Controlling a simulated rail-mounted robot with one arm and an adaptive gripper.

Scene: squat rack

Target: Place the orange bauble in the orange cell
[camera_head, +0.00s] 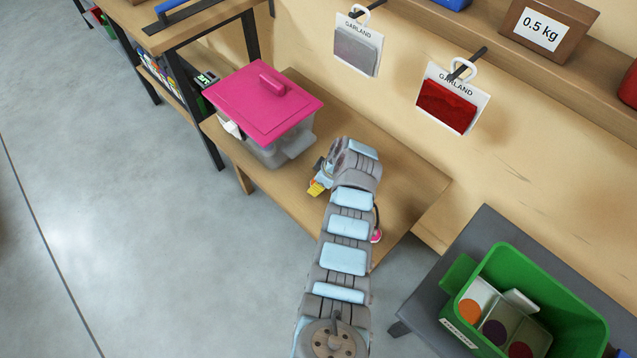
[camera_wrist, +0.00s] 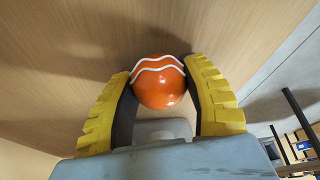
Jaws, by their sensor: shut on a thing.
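The orange bauble (camera_wrist: 160,88), round and glossy with white wavy lines, sits between the two yellow-padded fingers of my gripper (camera_wrist: 161,74) in the wrist view. My gripper is shut on it. In the head view my gripper (camera_head: 316,187) is over the wooden bench, to the right of the pink-lidded box; the bauble is hidden there. The orange cell, marked by an orange disc (camera_head: 470,312), is in the green crate (camera_head: 577,303) at the lower right, beside cells with purple and dark red discs.
A clear box with a pink lid (camera_head: 262,101) stands on the wooden bench (camera_head: 408,182). A pink item (camera_head: 376,236) shows partly behind my arm. Garland packs (camera_head: 447,105) hang on the wall. The green crate stands on a grey table (camera_head: 470,240). Open floor (camera_head: 110,230) lies at left.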

